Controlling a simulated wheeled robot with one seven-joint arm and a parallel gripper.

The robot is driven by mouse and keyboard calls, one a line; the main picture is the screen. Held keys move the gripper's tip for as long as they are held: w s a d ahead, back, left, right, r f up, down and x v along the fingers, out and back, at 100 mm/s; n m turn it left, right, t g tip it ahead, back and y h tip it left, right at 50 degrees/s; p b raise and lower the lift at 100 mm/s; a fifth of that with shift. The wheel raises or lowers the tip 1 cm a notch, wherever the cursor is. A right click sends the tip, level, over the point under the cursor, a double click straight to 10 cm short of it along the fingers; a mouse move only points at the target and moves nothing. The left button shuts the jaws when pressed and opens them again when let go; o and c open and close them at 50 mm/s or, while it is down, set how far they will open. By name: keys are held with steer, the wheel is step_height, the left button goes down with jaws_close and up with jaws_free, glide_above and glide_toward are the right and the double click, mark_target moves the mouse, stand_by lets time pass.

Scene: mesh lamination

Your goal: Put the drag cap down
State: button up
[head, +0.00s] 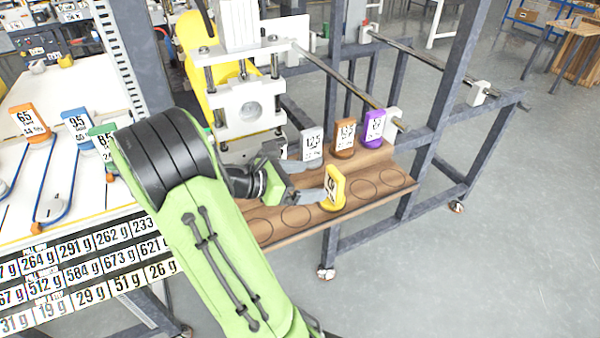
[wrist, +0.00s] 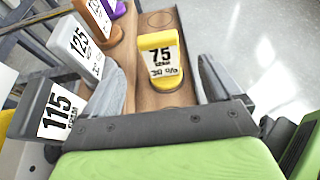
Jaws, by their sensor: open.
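The yellow cap labelled 75 (head: 334,188) stands upright on the brown wooden shelf (head: 270,236), on its front row. In the wrist view the yellow cap (wrist: 160,62) sits between the two grey fingers of my gripper (wrist: 159,72), with a gap showing on each side. My gripper (head: 318,182) is open, low over the shelf, with one finger on either side of the cap.
Grey (head: 312,143), brown (head: 345,137) and purple (head: 374,128) caps stand along the shelf's back row. Another grey cap labelled 115 (wrist: 62,112) is close left of my gripper. Empty marked circles (head: 363,191) lie on the shelf. A dark frame post (head: 440,100) rises on the right.

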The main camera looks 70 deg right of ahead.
steer(key=w+a+r+m+t+y, duration=0.1)
steer(key=w+a+m+t+y, duration=0.15)
steer(key=w+a+t, duration=0.35)
steer(key=w+a+m+t+y, duration=0.2)
steer(key=a+m+t, duration=0.15)
steer(key=a, duration=0.55)
steer(key=s+a+r+m+t+y, duration=0.1)
steer(key=a+r+m+t+y, duration=0.1)
steer(key=a, duration=0.7)
steer(key=s+a+r+m+t+y, duration=0.1)
steer(key=s+a+r+t+y, duration=0.1)
steer(key=a, duration=0.7)
steer(key=shift+m+t+y, duration=0.4)
steer(key=shift+t+y, duration=0.15)
steer(key=shift+y, duration=0.3)
